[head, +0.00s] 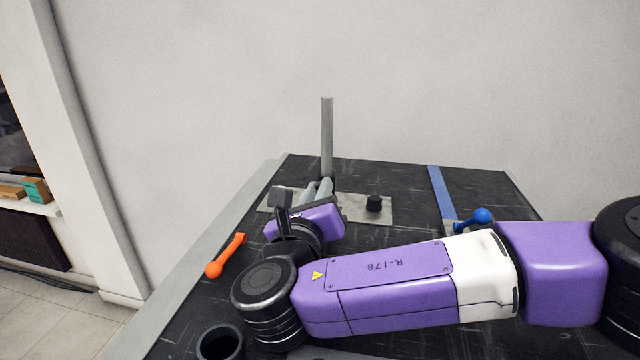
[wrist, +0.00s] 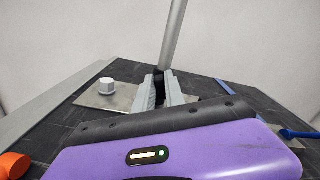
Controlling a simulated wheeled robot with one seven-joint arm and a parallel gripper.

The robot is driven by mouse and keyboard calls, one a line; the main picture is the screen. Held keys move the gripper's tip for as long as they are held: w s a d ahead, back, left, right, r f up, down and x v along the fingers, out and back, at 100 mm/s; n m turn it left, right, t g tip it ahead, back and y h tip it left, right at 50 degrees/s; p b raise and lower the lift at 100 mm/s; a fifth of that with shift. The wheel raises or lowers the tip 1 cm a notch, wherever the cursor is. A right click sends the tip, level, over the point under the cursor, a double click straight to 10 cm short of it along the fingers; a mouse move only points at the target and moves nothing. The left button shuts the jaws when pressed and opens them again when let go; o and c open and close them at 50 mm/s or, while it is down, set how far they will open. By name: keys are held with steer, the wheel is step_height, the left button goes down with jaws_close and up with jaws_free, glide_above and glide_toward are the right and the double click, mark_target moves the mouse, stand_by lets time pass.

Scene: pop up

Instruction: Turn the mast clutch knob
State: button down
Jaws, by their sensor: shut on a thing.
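A grey mast (head: 327,135) stands upright at the back of a pale metal plate (head: 385,217). It also shows in the wrist view (wrist: 173,40). My gripper (head: 318,188) reaches in to the foot of the mast. In the wrist view its two grey fingers (wrist: 160,88) are shut on a dark piece (wrist: 158,76) at the mast's foot, which I take to be the mast clutch knob. The fingers hide most of it, so its turn angle cannot be told.
A black knob (head: 373,203) stands on the plate's right part. A pale hexagonal knob (wrist: 106,85) stands on its left. An orange handle (head: 226,256) lies left, a dark cup (head: 219,343) front left, a blue-knobbed lever (head: 480,216) right.

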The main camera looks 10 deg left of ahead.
steer(key=shift+a+n+p, duration=0.15)
steer(key=shift+n+p, duration=0.45)
steer(key=shift+n, duration=0.7)
steer(key=c, duration=1.4)
jaws_free()
steer(key=s+b, duration=0.1)
steer(key=s, duration=0.5)
steer(key=shift+s+a+f+b, duration=0.15)
steer(key=shift+s+b, duration=0.2)
steer(key=shift+b, duration=0.05)
steer(key=shift+s, duration=0.55)
